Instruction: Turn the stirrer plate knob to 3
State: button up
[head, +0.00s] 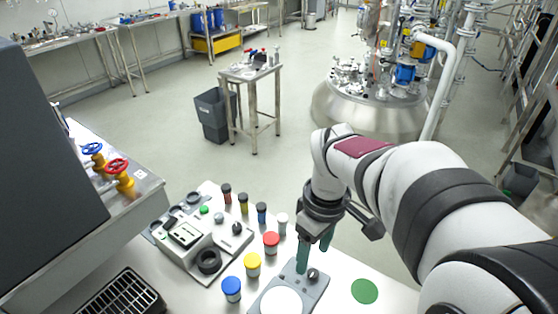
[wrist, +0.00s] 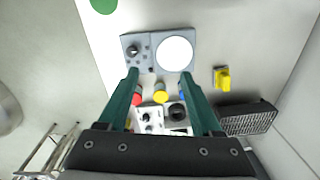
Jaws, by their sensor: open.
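The stirrer plate (head: 302,291) is a grey box with a round white top, at the bottom middle of the head view. It also shows near the top of the wrist view (wrist: 143,64). Its small dark knob (head: 313,274) stands on the grey panel beside the white disc; in the wrist view the knob (wrist: 133,50) is left of the disc. Any scale marks are too small to read. My gripper (head: 313,260) is open and empty, with green fingers pointing down near the plate. In the wrist view the knob lies beyond the left fingertip, not between the fingers (wrist: 159,75).
Jars with blue (head: 231,284), yellow (head: 253,260) and red (head: 271,239) caps stand left of the plate. Behind them are several small vials and a grey-white instrument (head: 190,245). A black rack (head: 122,295) lies at lower left. A flat green disc (head: 364,291) lies right of the plate.

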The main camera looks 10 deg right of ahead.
aim_at(313, 273)
jog(key=w+d+f+n, duration=0.4)
jog(key=w+n, duration=0.1)
jog(key=w, duration=0.1)
jog(key=f, duration=1.4)
jog(key=shift+w+a+f, duration=0.15)
jog(key=shift+a+f, duration=0.15)
jog(key=shift+f, duration=0.05)
grip_shut()
